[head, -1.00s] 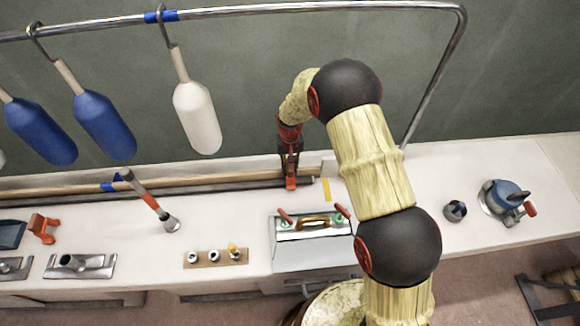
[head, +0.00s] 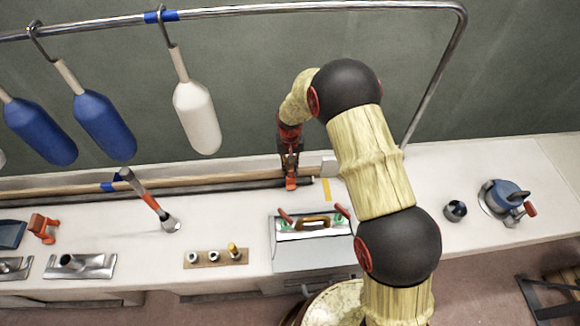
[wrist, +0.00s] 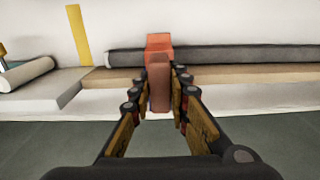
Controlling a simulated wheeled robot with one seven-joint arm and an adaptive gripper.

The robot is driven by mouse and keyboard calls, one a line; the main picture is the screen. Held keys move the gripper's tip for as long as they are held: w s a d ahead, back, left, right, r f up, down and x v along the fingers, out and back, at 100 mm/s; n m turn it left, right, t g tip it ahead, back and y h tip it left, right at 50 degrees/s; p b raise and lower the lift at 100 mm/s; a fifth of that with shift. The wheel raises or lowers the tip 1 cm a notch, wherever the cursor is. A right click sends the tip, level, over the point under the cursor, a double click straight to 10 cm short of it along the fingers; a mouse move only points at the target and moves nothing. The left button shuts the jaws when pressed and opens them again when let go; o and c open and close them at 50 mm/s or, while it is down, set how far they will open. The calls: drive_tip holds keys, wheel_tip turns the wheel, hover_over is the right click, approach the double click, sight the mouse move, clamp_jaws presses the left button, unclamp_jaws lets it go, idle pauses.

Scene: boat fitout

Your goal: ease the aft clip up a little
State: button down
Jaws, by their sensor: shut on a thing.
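The aft clip (head: 291,183) is a small orange-red piece at the right end of the dark pole (head: 255,186). My gripper (head: 290,162) reaches down to it from above. In the wrist view, the fingertips (wrist: 159,84) are shut on the clip's reddish upright tab, and the clip's brighter orange block (wrist: 159,44) shows beyond them. The dark pole (wrist: 240,57) runs right from the block, with a pale wooden pole (wrist: 250,74) beside it. Whether the clip still touches the counter is hidden.
A yellow strip (head: 326,189) marks the white counter just right of the clip. A grey box (head: 312,255) with a brown handle stands in front. A white fender (head: 197,115) hangs from the rail at left. A blue-topped winch (head: 505,197) is at far right.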

drive_tip(key=shift+w+r+p, duration=0.15)
drive_tip(key=shift+r+p, duration=0.2)
drive_tip(key=shift+r, duration=0.4)
idle(0.4)
drive_tip(key=c, duration=1.6)
unclamp_jaws()
drive_tip(key=shift+f, duration=0.1)
wheel_tip(320, 180, up, 12)
